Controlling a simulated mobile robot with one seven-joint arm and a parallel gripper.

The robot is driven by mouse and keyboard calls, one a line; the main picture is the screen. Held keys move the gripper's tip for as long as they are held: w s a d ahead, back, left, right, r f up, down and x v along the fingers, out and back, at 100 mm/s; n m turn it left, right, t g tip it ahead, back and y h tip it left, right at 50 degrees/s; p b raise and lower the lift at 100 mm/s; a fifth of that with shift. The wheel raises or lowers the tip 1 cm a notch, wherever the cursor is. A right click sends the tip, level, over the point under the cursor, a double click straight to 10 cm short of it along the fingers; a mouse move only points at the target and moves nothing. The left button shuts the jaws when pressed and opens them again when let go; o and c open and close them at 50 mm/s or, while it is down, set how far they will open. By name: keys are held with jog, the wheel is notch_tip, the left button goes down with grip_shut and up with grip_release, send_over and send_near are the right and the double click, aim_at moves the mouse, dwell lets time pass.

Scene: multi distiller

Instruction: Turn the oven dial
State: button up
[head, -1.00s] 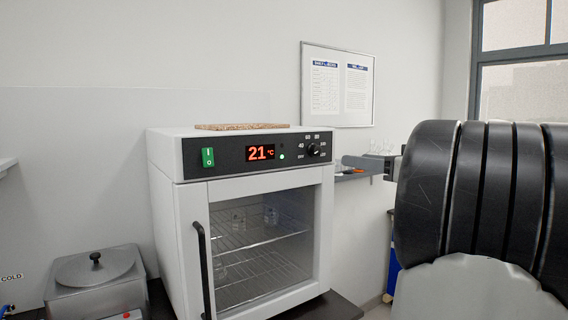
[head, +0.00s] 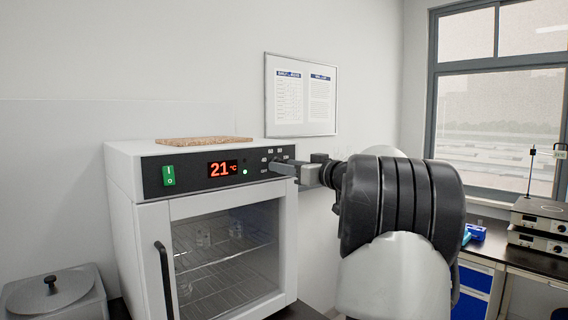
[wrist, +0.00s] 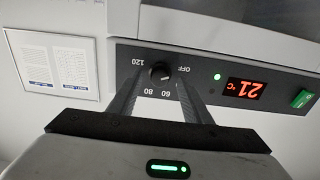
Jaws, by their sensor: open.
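The oven (head: 205,235) is a white cabinet with a glass door and a black control panel across its top front. Its dial shows in the wrist view as a small black knob (wrist: 160,72) with a scale of numbers and OFF around it; that picture is upside down. My gripper (wrist: 158,88) is open, with one finger on each side of the dial in that view. Whether the fingers touch the dial cannot be told.
A red display (head: 223,168) reads 21 °C, with a green switch (head: 168,175) to its left. A brown board (head: 204,141) lies on the oven top. Equipment (head: 540,220) stands on the right bench.

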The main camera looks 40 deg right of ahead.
jog(key=shift+w, duration=0.75)
jog(key=c, duration=1)
